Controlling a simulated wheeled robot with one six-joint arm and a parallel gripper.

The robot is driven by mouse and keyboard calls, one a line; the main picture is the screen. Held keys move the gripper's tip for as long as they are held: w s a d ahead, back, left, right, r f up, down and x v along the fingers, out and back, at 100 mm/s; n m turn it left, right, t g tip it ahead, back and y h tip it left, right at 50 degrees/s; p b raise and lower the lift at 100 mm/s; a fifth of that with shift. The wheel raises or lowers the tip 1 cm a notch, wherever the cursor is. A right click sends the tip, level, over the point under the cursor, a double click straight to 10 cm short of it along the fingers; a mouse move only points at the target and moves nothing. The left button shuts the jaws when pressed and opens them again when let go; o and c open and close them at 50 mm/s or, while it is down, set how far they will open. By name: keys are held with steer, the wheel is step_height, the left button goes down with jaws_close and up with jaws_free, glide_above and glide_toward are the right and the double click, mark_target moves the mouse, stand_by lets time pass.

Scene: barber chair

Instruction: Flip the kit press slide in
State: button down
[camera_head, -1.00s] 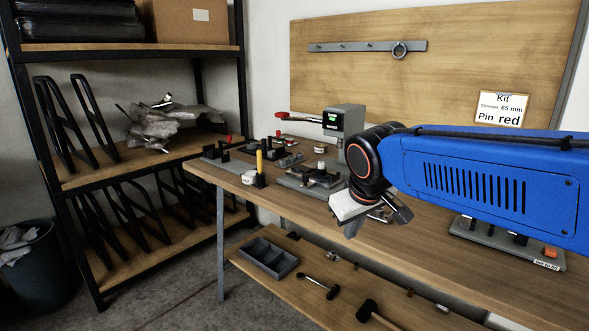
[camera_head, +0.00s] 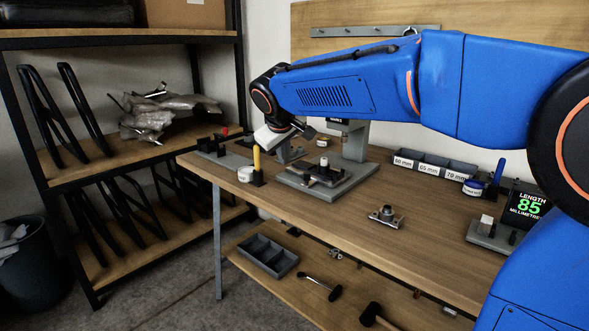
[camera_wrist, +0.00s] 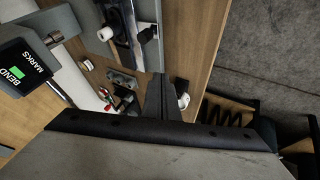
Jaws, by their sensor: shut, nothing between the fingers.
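The kit press (camera_head: 355,140) appears to be the grey column and base near the table's left half; my arm hides its top. On its base (camera_head: 340,187) lies a dark slide (camera_head: 322,175) with a white knob (camera_head: 323,162). In the wrist view the slide (camera_wrist: 124,30) shows at the top, with a white knob (camera_wrist: 105,33). My gripper (camera_head: 303,130) is shut and empty, above and left of the slide, apart from it. In the wrist view its fingers (camera_wrist: 157,100) are together, pointing past the press base. A screen reading BEND MARKS (camera_wrist: 28,62) is at left.
A yellow-handled tool (camera_head: 257,160) stands upright left of the press, beside a white roll (camera_head: 245,174). A small metal fitting (camera_head: 386,215) lies right of the press. Labelled bins (camera_head: 435,165) and a length display (camera_head: 524,204) are farther right.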

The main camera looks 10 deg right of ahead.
steer(key=shift+f, duration=0.1)
steer(key=x, duration=0.9)
steer(key=shift+w+d+f, duration=0.15)
steer(key=shift+w+d, duration=0.35)
steer(key=shift+d, duration=0.1)
steer(key=shift+w+d+f, duration=0.15)
steer(key=shift+w+d, duration=0.35)
steer(key=shift+d, duration=0.1)
steer(key=shift+w+d, duration=0.4)
steer(key=shift+d, duration=0.1)
steer(key=w+d, duration=0.2)
steer(key=d, duration=0.1)
steer(key=w+d, duration=0.5)
steer(key=d, duration=0.2)
steer(key=shift+w, duration=0.15)
steer(key=shift+d, duration=0.1)
